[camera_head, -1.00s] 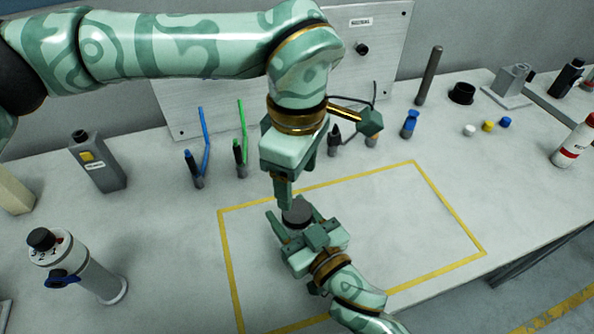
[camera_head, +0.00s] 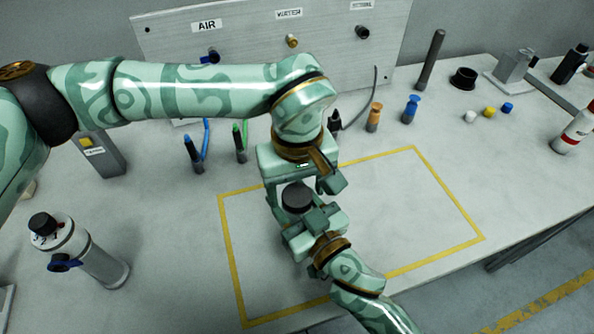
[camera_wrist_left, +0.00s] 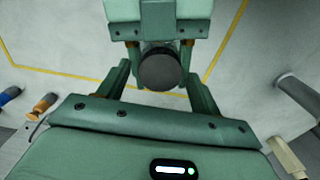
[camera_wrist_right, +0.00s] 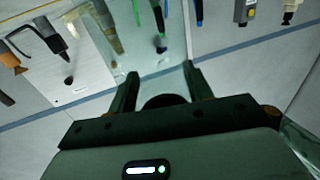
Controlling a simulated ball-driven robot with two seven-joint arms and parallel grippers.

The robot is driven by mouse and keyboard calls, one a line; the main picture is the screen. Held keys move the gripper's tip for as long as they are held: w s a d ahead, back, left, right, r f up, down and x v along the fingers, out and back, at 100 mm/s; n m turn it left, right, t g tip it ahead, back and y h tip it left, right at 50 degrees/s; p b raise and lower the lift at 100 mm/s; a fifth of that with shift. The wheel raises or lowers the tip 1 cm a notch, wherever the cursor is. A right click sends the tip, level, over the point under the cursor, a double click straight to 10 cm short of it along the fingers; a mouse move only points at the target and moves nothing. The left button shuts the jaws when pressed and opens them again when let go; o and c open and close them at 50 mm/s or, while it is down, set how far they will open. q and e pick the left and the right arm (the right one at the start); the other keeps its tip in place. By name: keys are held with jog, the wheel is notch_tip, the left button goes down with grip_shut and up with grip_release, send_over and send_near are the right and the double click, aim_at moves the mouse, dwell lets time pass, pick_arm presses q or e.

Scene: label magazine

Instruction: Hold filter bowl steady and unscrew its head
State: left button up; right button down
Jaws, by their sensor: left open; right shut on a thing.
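The filter's dark round head (camera_head: 297,197) stands inside the yellow-taped area, seen from above; it also shows in the left wrist view (camera_wrist_left: 161,70). The bowl under it is mostly hidden by my grippers. My right gripper (camera_head: 298,210) comes from the front right and is shut on the filter bowl. Contact cannot be told.
A white cylinder with a black knob (camera_head: 90,255) stands at the left. Blue and green tools (camera_head: 240,143) stand behind, before a panel (camera_head: 250,45) with fittings. Orange and blue fittings (camera_head: 410,110) stand at the back. The taped area's right side is clear.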

pick_arm(q)
jog(key=shift+f, duration=0.25)
jog(key=c, duration=1)
jog(key=n, duration=0.8)
jog(key=shift+n, duration=0.4)
jog(key=n, duration=0.5)
jog(key=shift+n, duration=0.4)
jog(key=n, duration=1.5)
jog(key=shift+r+n, duration=0.1)
jog(key=shift+n, duration=0.3)
jog(key=n, duration=0.6)
jog(key=shift+n, duration=0.3)
jog(key=n, duration=1.2)
jog(key=shift+n, duration=0.3)
jog(key=n, duration=0.4)
